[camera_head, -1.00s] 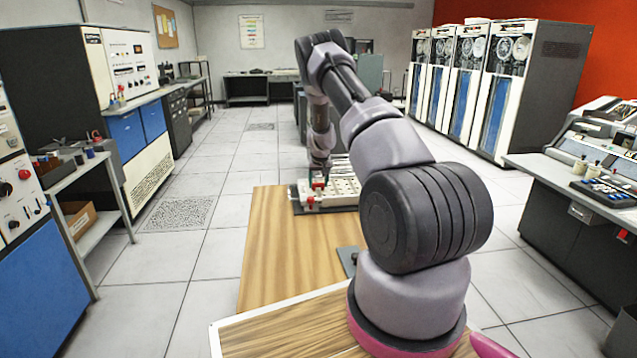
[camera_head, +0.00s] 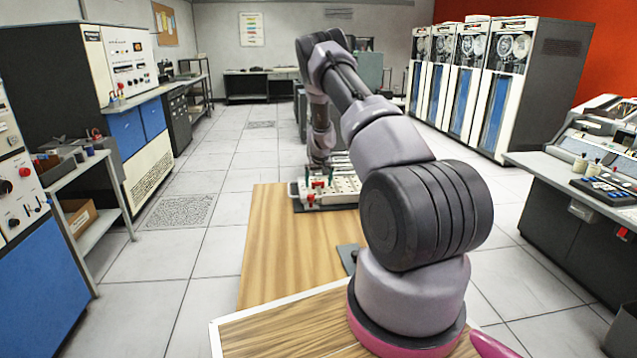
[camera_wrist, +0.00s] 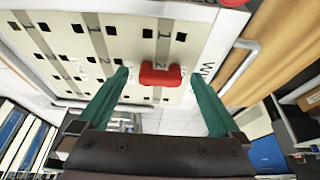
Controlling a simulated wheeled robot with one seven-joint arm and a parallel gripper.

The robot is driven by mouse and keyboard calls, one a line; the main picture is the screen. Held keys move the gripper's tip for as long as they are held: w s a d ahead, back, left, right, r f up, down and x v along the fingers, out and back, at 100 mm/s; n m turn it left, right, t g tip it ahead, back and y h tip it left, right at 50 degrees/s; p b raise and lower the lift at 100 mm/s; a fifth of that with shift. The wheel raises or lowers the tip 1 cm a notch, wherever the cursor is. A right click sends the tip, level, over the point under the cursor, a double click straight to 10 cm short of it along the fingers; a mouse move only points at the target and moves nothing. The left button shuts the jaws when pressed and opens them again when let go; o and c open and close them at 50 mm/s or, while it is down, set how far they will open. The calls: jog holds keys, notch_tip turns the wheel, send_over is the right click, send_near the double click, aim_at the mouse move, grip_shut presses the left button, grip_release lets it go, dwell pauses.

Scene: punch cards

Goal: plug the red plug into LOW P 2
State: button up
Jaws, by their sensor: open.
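The red plug (camera_wrist: 161,75) shows in the wrist view against the pale socket panel (camera_wrist: 128,40). It sits over the grey strip near the panel's edge, just below a printed 2 in the picture. Its prongs and the hole under it are hidden, so I cannot tell how deep it sits. My gripper (camera_wrist: 160,88) is open, with one green finger on each side of the plug and a visible gap to both. In the head view my gripper (camera_head: 318,181) is at the left part of the panel (camera_head: 343,187).
Another red piece (camera_head: 311,198) is at the panel's front left corner; part of a red thing (camera_wrist: 234,3) also shows at the wrist view's top edge. The panel stands at the far end of the wooden table (camera_head: 285,240). The table's near part is mostly clear.

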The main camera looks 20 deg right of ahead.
jog(key=v, duration=1)
jog(key=shift+s+r, duration=0.15)
jog(key=shift+r, duration=0.15)
jog(key=shift+a, duration=0.1)
